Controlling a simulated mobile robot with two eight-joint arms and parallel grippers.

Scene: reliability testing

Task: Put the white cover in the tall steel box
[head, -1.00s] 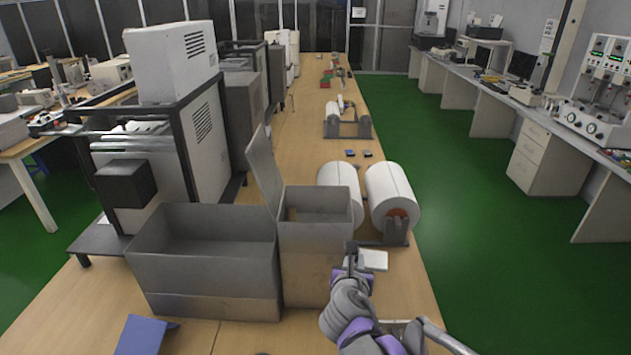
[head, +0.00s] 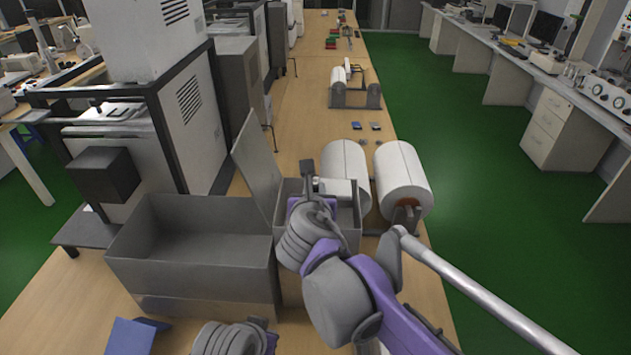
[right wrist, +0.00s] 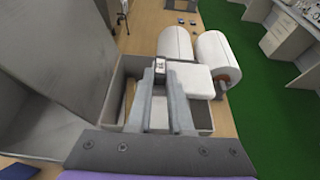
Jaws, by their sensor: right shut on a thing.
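My right gripper (head: 308,178) is shut on the white cover (head: 340,188). It holds the cover over the opening of the tall steel box (head: 291,288). In the right wrist view the fingertips (right wrist: 160,72) grip the left part of the cover (right wrist: 190,79), which reaches right to about the box's right wall (right wrist: 208,117). The box's hinged lid (head: 257,168) stands open on the left. My right arm hides much of the box's front and inside. My left gripper (head: 257,323) is only partly seen at the bottom edge; its jaws are unclear.
A wider open steel box (head: 190,280) stands directly left of the tall one. Two large white rolls (head: 402,178) on a stand are close behind and to the right. A blue piece (head: 132,336) lies at front left. A grey machine (head: 150,110) stands farther left.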

